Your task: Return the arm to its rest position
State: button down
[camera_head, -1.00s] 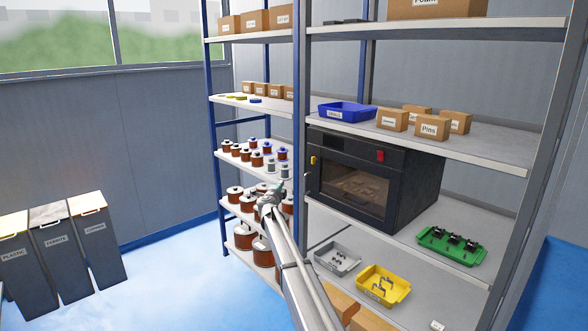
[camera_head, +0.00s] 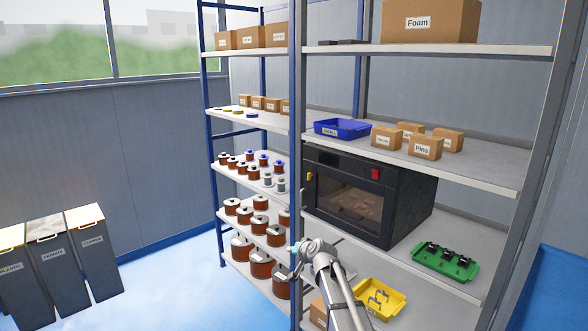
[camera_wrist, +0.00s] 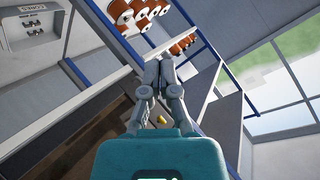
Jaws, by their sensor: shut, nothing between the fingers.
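My gripper (camera_wrist: 160,78) shows in the wrist view with its two grey fingers together and nothing between them. In the head view my arm reaches up from the lower right, and its wrist end is in front of the lower shelves, below the black oven. The gripper (camera_head: 293,262) is small there, pointing left near the grey shelf post and in front of the lower copper spools. I cannot tell in the head view whether it touches anything.
The shelf rack holds copper spools (camera_head: 260,230), a black oven (camera_head: 350,205), a blue tray (camera_head: 342,129), a green tray (camera_head: 445,262) and a yellow tray (camera_head: 378,299). Boxes (camera_head: 425,148) stand on the upper shelves. Bins (camera_head: 92,252) stand at the left. The blue floor between is clear.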

jog(key=s+d+f+g+h+p, duration=0.1)
jog(key=s+d+f+g+h, duration=0.1)
jog(key=s+d, duration=0.4)
jog(key=s+d+f+n+g+h+p, duration=0.1)
jog(key=s+d+g, duration=0.3)
jog(key=s, duration=1.2)
jog(key=s+d+f+n+g+h+p, duration=0.1)
jog(key=s+d+f+g+h, duration=0.1)
jog(key=s+d, duration=0.5)
jog(key=s+g+h, duration=0.1)
jog(key=s+g, duration=0.1)
jog(key=s, duration=0.2)
jog(key=shift+s+d+f+h, duration=0.3)
jog(key=shift+s+f, duration=0.1)
